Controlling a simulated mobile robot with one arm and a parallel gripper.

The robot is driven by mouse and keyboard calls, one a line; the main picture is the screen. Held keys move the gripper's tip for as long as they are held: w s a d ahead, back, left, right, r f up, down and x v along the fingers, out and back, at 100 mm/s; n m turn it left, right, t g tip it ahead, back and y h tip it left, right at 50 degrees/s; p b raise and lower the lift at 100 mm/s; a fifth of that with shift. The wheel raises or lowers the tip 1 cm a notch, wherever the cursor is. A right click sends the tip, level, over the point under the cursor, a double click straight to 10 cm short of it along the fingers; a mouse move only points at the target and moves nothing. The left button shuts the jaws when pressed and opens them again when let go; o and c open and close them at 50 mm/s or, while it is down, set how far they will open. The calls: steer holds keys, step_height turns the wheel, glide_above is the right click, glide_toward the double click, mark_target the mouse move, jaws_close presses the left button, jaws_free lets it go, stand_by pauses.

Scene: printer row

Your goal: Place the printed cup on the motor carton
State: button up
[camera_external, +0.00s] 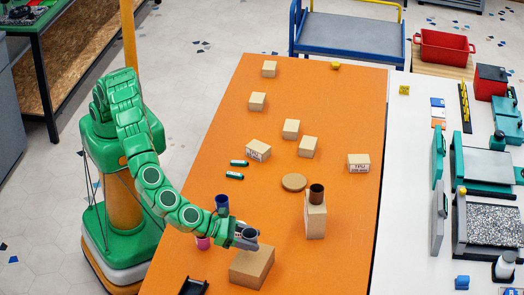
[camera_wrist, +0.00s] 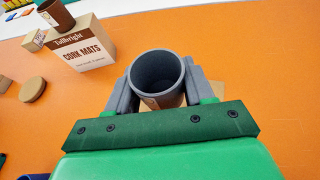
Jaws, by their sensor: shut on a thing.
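My gripper (camera_wrist: 158,88) is shut on a dark grey, open-topped cup (camera_wrist: 157,72), with one finger on each side of it. The cup looks empty, and a small light patch shows low on its wall. In the external view the grey cup (camera_external: 250,233) is at the end of my arm, over the far edge of a large brown carton (camera_external: 252,267). No label on this carton is readable, so I cannot confirm it is the motor carton. A corner of cardboard (camera_wrist: 217,89) shows behind the right finger. I cannot tell whether the cup touches the carton.
A cork mats carton (camera_wrist: 80,45) with a brown cup (camera_wrist: 57,14) on top stands nearby. A round cork disc (camera_external: 294,182) lies behind it. A blue cup (camera_external: 222,203) and a pink cup (camera_external: 203,242) stand close to my arm. Several small boxes are farther back on the orange table (camera_external: 335,100).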

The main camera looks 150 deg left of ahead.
mark_target(252, 257)
steer(key=shift+w+f, duration=0.6)
steer(key=shift+f, duration=1.6)
steer(key=o, duration=1)
steer(key=shift+f, duration=0.1)
steer(key=shift+r, duration=0.2)
steer(key=v, duration=1.2)
